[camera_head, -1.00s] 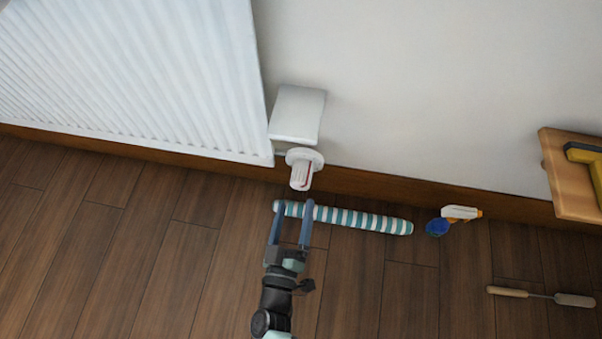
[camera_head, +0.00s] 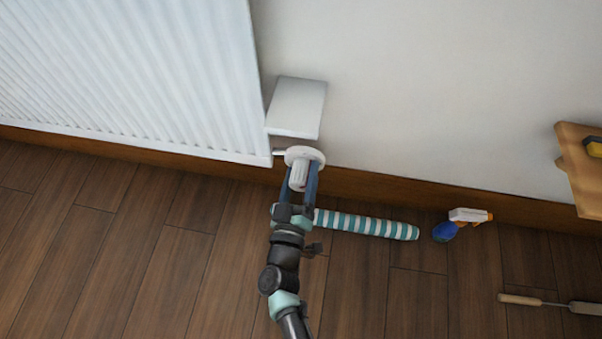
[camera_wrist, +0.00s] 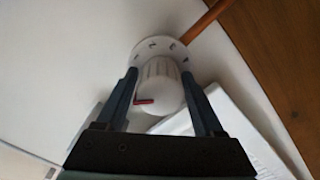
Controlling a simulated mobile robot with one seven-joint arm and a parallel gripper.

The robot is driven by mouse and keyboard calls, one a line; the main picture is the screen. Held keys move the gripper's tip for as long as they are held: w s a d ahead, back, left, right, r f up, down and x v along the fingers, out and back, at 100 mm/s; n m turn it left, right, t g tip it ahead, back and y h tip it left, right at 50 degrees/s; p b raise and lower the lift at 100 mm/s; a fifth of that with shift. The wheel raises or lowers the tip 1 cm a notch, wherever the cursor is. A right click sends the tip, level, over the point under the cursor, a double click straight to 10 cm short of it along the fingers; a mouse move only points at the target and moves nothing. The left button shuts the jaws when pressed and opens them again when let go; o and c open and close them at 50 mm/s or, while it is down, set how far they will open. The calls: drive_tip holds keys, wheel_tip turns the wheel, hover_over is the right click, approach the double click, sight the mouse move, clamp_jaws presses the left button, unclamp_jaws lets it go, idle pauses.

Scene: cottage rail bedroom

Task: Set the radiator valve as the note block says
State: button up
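The white radiator valve (camera_head: 299,173) has a ribbed knob and a wide collar at the radiator's lower right corner. My gripper (camera_head: 303,180) is at the valve, with one finger on each side of the knob. In the wrist view the knob (camera_wrist: 160,95) sits between the fingers (camera_wrist: 160,85), which look spread and very near its sides; contact is unclear. A red pointer line (camera_wrist: 145,101) shows on the knob's left side, and dark marks ring the collar (camera_wrist: 163,46). A plain white block (camera_head: 297,107) is above the valve; I see no writing on it and cannot tell whether it is the note block.
The white radiator (camera_head: 130,75) is to the left. A teal-striped roll (camera_head: 365,225) lies on the floor right of my gripper. Further right are a spray bottle (camera_head: 460,222), a wooden-handled tool (camera_head: 550,304) and a wooden stool or shelf (camera_head: 585,180). The floor at left is clear.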

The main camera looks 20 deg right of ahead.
drive_tip(key=c, duration=1)
drive_tip(key=shift+m, duration=0.3)
